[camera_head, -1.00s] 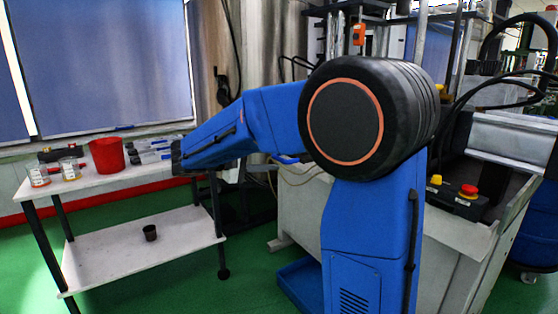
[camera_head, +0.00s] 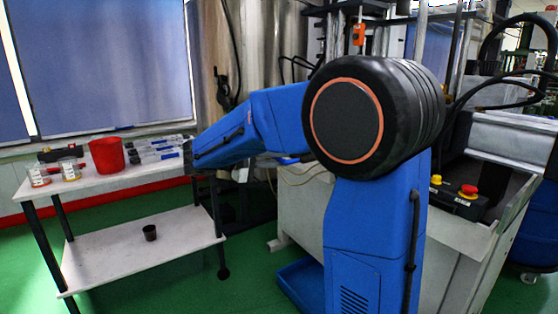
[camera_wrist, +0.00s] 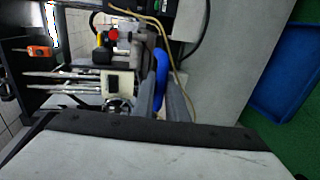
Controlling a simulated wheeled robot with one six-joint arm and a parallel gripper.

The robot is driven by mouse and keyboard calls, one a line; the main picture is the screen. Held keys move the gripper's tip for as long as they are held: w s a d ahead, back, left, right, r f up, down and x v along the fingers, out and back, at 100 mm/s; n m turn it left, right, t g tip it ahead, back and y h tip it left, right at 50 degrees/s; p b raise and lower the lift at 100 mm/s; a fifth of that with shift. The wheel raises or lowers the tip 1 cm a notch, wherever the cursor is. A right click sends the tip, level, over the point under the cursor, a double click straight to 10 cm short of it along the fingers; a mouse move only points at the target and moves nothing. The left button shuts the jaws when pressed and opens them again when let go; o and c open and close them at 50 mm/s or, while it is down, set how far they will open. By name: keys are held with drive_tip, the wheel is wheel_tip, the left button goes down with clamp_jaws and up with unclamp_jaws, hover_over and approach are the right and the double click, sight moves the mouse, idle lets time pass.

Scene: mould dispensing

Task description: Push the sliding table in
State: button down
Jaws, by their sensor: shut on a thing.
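My gripper (camera_wrist: 162,102) shows in the wrist view as two grey fingers. They are closed around a blue curved handle (camera_wrist: 161,68), which sits between them. I cannot tell for sure whether this panel is the sliding table. In the head view my gripper is hidden behind my blue arm. A small blue part (camera_head: 288,160) shows behind the arm at the pale machine.
A white two-tier side table (camera_head: 130,262) stands left, with a red cup (camera_head: 106,156), small beakers and a black cup (camera_head: 150,233). A blue tray (camera_head: 302,283) lies on the green floor by the machine. A red emergency button (camera_head: 469,190) is on the right.

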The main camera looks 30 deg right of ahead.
drive_tip(key=r+x, duration=0.2)
drive_tip(key=x, duration=0.9)
drive_tip(key=d+r+x, duration=0.1)
drive_tip(key=r+x, duration=0.1)
drive_tip(key=x, duration=0.9)
drive_tip(key=r+x, duration=0.2)
drive_tip(key=x, duration=0.9)
drive_tip(key=shift+d+r, duration=0.25)
drive_tip(key=shift+r, duration=0.2)
drive_tip(key=c, duration=1.8)
unclamp_jaws()
drive_tip(key=shift+s+d, duration=0.1)
drive_tip(key=shift+d, duration=0.05)
drive_tip(key=shift+o, duration=0.2)
drive_tip(key=v, duration=1.7)
